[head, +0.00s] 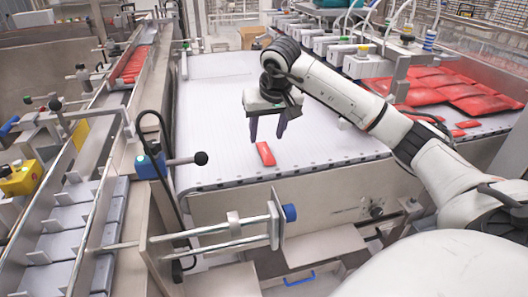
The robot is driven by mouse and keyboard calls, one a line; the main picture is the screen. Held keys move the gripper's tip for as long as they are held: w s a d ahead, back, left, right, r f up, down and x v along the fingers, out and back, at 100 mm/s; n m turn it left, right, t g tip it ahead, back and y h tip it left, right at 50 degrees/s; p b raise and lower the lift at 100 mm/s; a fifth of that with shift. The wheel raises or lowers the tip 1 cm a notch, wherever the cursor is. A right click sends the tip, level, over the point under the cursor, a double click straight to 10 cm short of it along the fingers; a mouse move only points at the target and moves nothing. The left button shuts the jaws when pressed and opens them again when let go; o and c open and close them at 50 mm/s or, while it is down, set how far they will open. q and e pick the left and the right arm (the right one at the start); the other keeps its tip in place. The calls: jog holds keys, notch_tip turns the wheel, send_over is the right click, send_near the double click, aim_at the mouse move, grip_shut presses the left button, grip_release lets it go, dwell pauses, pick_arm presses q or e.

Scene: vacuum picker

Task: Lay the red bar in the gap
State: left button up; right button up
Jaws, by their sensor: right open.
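One small red bar (265,154) lies by itself on the white belt (215,110), close to its front edge. My right gripper (267,139) hangs above and just behind it, pointing down, with its two dark fingers apart and nothing between them. The fingertips look apart from the bar, though the exact height is hard to tell. On the left, a row of red bars (133,65) lies in a narrow sloping channel (110,95). Lower down, the channel line shows empty grey compartments (62,219). I cannot tell which spot is the gap. My left gripper is out of view.
Many red packs (440,88) lie heaped on the belt's right side. A row of picker heads (330,42) spans the back. A metal bracket with a blue knob (289,212) and a black-knobbed lever (200,158) stick out at the front. The belt's left part is clear.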

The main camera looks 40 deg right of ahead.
aim_at(264, 147)
jog(key=shift+p+x, duration=0.35)
jog(key=shift+x, duration=2.2)
jog(key=shift+f, duration=0.1)
grip_shut()
